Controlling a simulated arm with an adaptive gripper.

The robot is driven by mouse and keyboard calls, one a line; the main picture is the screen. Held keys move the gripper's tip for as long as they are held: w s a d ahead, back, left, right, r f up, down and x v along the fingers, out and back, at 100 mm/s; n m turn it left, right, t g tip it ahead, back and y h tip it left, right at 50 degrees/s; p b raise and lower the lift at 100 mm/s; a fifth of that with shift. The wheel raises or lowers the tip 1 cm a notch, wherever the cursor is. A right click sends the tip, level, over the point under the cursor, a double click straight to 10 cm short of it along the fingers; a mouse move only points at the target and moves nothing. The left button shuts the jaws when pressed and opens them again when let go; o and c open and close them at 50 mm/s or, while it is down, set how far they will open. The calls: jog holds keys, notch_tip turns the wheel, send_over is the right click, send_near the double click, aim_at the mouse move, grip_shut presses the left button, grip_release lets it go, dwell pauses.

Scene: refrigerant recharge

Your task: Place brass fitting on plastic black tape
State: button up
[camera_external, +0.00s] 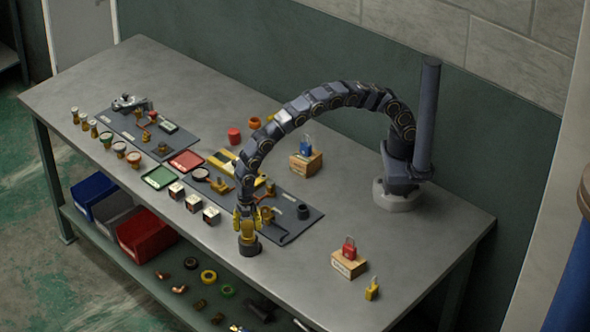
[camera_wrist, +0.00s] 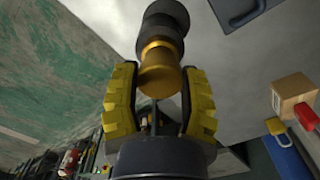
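The brass fitting (camera_wrist: 160,72) is between the two yellow fingers of my gripper (camera_wrist: 160,80) in the wrist view. The fingers appear to touch it on both sides, so my gripper looks shut on it. The fitting (camera_external: 248,233) also shows upright below the fingers in the external view. The black tape (camera_external: 249,248) lies on the table directly under the fitting, near the front edge. In the wrist view the black tape (camera_wrist: 166,18) is beyond the fitting's far end. The fitting appears to meet the tape, but the exact contact is hard to make out.
A dark mat (camera_external: 308,218) with small parts lies just behind my gripper. Small boxes (camera_external: 211,216) stand to the left. A wooden block with a red padlock (camera_external: 349,258) and a yellow padlock (camera_external: 372,288) are to the right. The table between is clear.

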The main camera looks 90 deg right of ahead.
aim_at(247, 224)
jog(key=o, duration=0.3)
jog(key=shift+r, duration=0.15)
notch_tip(247, 224, up, 12)
jog(key=s+d+r+m, duration=0.5)
jog(key=s+d, duration=0.1)
jog(key=d, duration=0.2)
jog(key=s+d+r+m, duration=0.4)
jog(key=s+d+r, duration=0.15)
jog(key=d, duration=0.35)
jog(key=s+d+m, duration=0.3)
jog(key=s+m, duration=0.1)
jog(key=s, duration=0.8)
jog(key=s+d+m+g, duration=0.1)
jog(key=s+d+m, duration=0.2)
jog(key=s, duration=0.8)
jog(key=shift+s+f+m+g, duration=0.3)
jog(key=shift+s+f+m, duration=0.1)
jog(key=shift+m, duration=0.6)
